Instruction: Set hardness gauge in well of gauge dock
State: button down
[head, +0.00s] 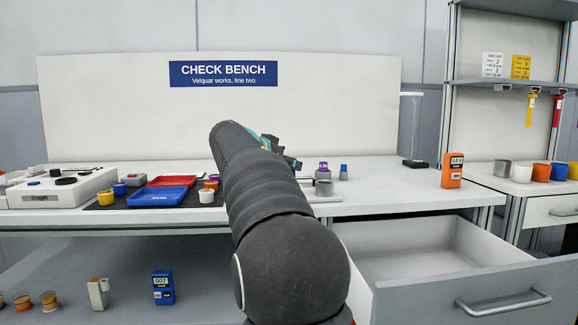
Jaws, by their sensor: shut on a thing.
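My gripper (288,156) is over the middle of the bench, seen from behind and largely hidden by my own arm. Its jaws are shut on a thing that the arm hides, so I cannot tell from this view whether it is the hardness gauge. No gauge dock can be clearly told apart. A low pale plate with a short grey cylinder (324,187) on it is just right of my arm, below and right of the gripper. An orange handheld device with a display (452,171) stands upright at the bench's right. A similar blue device (163,287) stands on the lower shelf.
Left on the bench (375,204) are a white box (62,194), red (165,181) and blue (158,196) trays, and small pots. Purple-topped (322,170) and blue-topped (344,172) items stand behind the plate. An open, empty drawer (425,263) juts out at lower right.

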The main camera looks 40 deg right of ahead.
jog(key=shift+f, duration=0.2)
jog(key=c, duration=0.8)
grip_release()
jog(key=shift+c, duration=0.2)
jog(key=shift+r, duration=0.1)
jog(key=shift+r, duration=0.15)
jog(key=v, duration=1.2)
jog(key=shift+b, duration=0.35)
